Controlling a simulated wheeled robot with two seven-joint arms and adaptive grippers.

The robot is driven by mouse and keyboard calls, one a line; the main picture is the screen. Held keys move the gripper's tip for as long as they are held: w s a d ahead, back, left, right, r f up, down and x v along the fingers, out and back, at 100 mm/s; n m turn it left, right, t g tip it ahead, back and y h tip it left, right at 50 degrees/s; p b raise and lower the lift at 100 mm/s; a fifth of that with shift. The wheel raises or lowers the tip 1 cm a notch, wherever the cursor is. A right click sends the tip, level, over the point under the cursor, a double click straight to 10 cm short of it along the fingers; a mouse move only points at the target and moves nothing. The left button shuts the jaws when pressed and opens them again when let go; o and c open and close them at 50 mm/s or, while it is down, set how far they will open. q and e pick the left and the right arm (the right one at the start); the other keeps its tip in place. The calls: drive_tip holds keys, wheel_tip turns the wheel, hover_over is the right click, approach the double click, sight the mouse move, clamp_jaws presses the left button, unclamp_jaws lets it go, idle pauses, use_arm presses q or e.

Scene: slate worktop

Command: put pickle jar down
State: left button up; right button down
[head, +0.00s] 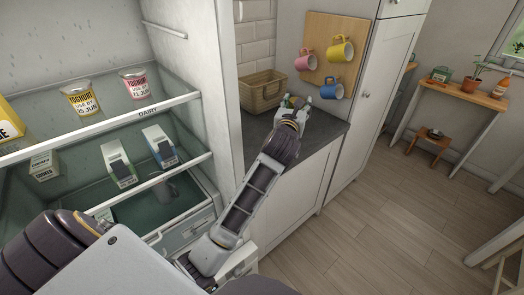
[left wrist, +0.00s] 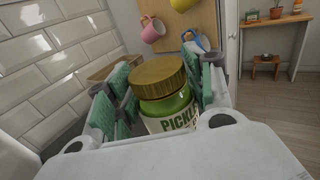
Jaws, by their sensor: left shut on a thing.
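The pickle jar shows in the left wrist view, with a gold lid (left wrist: 158,76), green contents and a cream label reading "PICKL" (left wrist: 172,122). My left gripper (head: 296,103) is shut on the jar, its green pads on both sides of it. In the head view the gripper is over the slate worktop (head: 324,128), in front of the wicker basket. The jar is hidden there behind my gripper and wrist. I cannot tell whether its base touches the worktop. My right gripper is not in view.
The wicker basket (head: 263,91) stands at the back of the worktop against white tiles. Pink (head: 305,61), yellow (head: 341,50) and blue (head: 332,91) mugs hang on a wooden board above. The open fridge at left holds yoghurts (head: 80,98) and cartons. Bare worktop shows right of my gripper.

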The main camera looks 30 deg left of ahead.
use_arm(q)
drive_tip(key=shift+w+a+r+n+y+b, duration=0.55)
drive_tip(key=shift+w+a+r, duration=0.25)
drive_tip(key=shift+a+r, duration=0.3)
drive_tip(key=w+a+f+n+g+y, duration=0.3)
drive_tip(key=a+f+y, duration=0.2)
drive_tip(key=f, duration=0.5)
drive_tip(key=shift+w+a+f+n+y+b, duration=0.3)
drive_tip(key=shift+w+a+n+y, duration=0.1)
drive_tip(key=shift+a, duration=0.6)
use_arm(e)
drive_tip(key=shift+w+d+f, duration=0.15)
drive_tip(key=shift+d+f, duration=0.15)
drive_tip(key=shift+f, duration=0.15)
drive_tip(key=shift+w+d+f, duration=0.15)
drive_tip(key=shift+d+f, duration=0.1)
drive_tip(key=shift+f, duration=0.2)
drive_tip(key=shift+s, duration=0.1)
